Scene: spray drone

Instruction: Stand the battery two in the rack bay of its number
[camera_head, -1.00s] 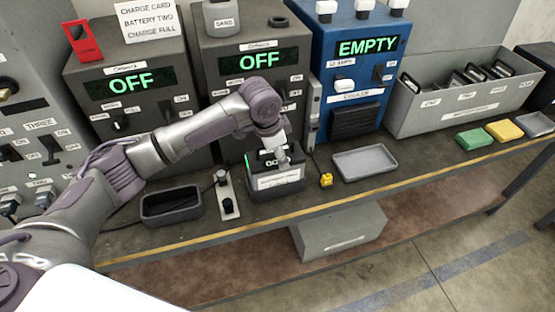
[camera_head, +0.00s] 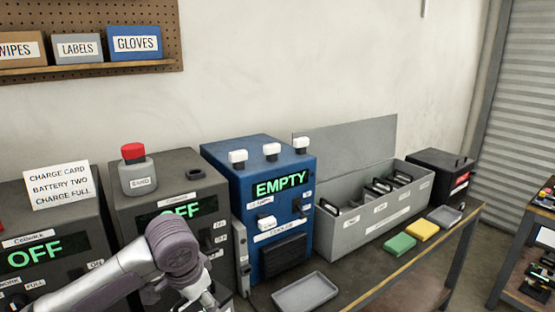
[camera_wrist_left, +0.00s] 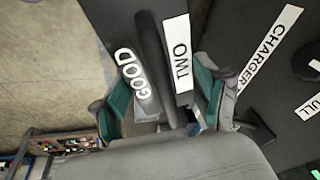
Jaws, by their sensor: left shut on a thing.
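My left gripper (camera_wrist_left: 166,108) is shut on battery two in the left wrist view. The dark battery (camera_wrist_left: 110,22) has a bar handle between the fingers and white labels reading GOOD and TWO. In the head view my left arm comes in at the bottom left, and its gripper and the battery are mostly cut off by the frame's lower edge. The grey rack (camera_head: 345,240) stands right of the blue cooler with its lid raised. Several dark handles show inside its bays; the small bay labels are too blurred to read. My right gripper is not in view.
The blue cooler (camera_head: 283,218) reading EMPTY stands between my left arm and the rack. A grey tray (camera_head: 306,291), a green block (camera_head: 399,245), a yellow block (camera_head: 422,230) and a grey block (camera_head: 445,216) lie along the bench front. Two chargers reading OFF stand left.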

